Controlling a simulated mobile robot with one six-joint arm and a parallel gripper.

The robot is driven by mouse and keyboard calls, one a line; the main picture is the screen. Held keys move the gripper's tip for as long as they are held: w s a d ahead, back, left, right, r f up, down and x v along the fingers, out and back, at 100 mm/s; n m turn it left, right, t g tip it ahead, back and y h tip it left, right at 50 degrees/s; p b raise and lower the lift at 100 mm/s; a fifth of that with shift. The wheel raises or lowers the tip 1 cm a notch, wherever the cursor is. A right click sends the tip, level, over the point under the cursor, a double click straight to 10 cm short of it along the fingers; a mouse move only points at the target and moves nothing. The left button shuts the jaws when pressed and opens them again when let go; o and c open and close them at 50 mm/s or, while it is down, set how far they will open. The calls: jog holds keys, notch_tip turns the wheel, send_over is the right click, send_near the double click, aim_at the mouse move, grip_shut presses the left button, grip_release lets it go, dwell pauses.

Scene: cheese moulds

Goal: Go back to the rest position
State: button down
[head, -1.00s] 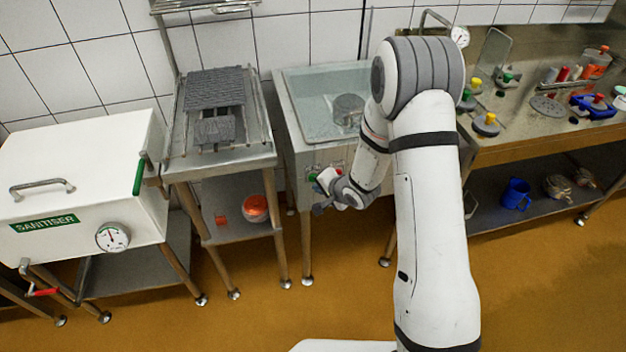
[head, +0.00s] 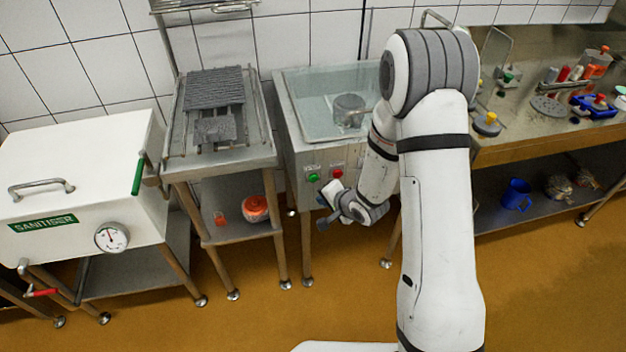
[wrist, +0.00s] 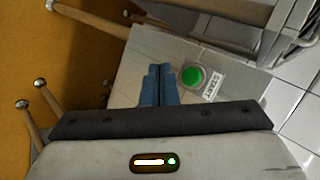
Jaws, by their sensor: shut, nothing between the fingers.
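I cannot tell the exact distance to the panel.
The tank (head: 291,110) has a glassy top with a dark round thing (head: 349,106) inside. A grey mould rack (head: 165,150) and the white sanitiser box (head: 75,185) stand to the left. A steel worktop (head: 500,138) stands right. The floor (head: 250,320) in front is clear.

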dwell(0.3)
jog(key=s+d+r+n+h, duration=0.35)
jog(key=d+r+h, duration=0.25)
jog(key=d+r, duration=0.65)
jog(key=s+d+r+n+g, duration=0.1)
jog(key=s+r+n+g, duration=0.1)
jog(key=s+r, duration=0.4)
jog(key=s+d+r+n+g, duration=0.1)
jog(key=s+r, duration=0.5)
jog(key=s, duration=0.9)
jog(key=shift+d+r+n+g, duration=0.15)
jog(key=shift+r+n+g, duration=0.25)
jog(key=shift+n+g, duration=0.4)
